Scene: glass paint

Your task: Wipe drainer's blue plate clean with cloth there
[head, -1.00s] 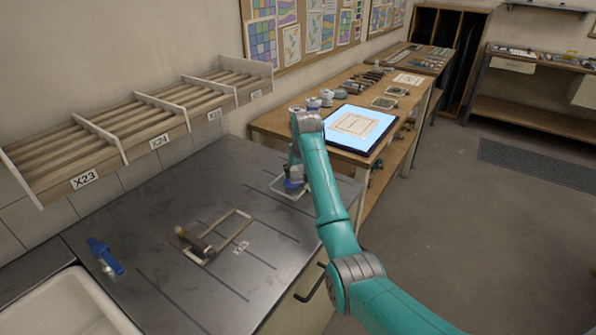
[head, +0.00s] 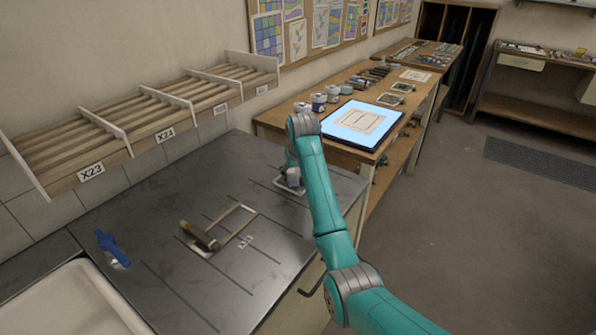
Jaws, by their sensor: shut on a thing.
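My gripper (head: 292,166) is down at the far right end of the dark metal drainer (head: 190,290), partly hidden by my own arm. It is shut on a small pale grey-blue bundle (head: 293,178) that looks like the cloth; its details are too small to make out. The bundle is low over a pale-edged square (head: 282,188) on the drainer. I cannot tell the plate's colour there, or whether the bundle touches it.
A blue object (head: 108,242) lies at the drainer's left, beside a white sink (head: 70,300). A wooden-handled tool (head: 200,236) rests by a pale frame (head: 236,220) mid-drainer. A slatted rack (head: 150,115) hangs above. A bench with a lit panel (head: 385,118) stands behind.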

